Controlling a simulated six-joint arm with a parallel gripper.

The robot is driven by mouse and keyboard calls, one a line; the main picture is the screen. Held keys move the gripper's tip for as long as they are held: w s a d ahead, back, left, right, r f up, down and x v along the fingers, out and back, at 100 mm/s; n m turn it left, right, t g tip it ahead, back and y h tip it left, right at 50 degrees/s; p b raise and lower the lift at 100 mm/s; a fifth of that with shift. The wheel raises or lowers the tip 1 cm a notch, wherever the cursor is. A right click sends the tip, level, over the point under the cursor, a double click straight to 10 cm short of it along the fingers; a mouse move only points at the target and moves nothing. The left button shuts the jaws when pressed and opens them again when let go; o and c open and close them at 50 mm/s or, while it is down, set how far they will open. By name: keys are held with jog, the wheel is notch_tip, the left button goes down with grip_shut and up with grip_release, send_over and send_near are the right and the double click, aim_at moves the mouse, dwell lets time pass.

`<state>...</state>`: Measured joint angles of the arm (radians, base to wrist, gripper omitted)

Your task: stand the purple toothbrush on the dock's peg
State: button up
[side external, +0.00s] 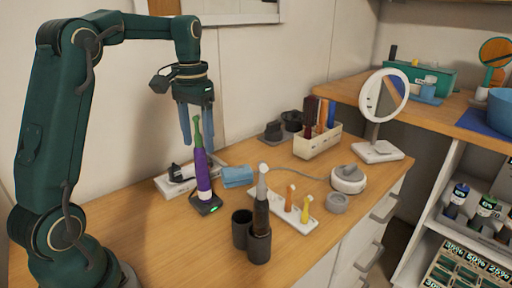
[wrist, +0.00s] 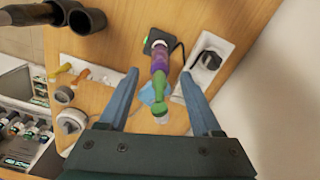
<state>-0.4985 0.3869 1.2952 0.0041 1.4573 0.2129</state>
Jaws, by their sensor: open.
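The purple toothbrush (side external: 204,175), with a green neck and head, stands upright on the small black dock (side external: 207,204), which shows a green light. The peg is hidden under its base. My gripper (side external: 197,143) is open above the dock, pointing down, with the green head between its fingers. In the wrist view, the fingers (wrist: 160,74) lie on either side of the toothbrush (wrist: 160,64), with visible gaps and no contact that I can see. The dock (wrist: 158,42) shows beyond it.
A white tray with a black item (side external: 176,182) and a blue cloth (side external: 237,176) lie close by the dock. Dark cups (side external: 242,229), one holding a brush, and a white stand with small brush heads (side external: 300,216) are to the right. The front left tabletop is clear.

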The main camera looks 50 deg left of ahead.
aim_at(196, 124)
jog(key=shift+r, duration=1.55)
jog(key=shift+s+d, duration=0.1)
jog(key=shift+d, duration=0.05)
jog(key=s+d+f+m+t, duration=0.3)
jog(key=s+d+t, duration=0.2)
jog(key=s+d, duration=0.7)
jog(key=shift+s+d+f+t, duration=0.2)
jog(key=shift+d+f+t, duration=0.15)
jog(key=shift+d, duration=1.05)
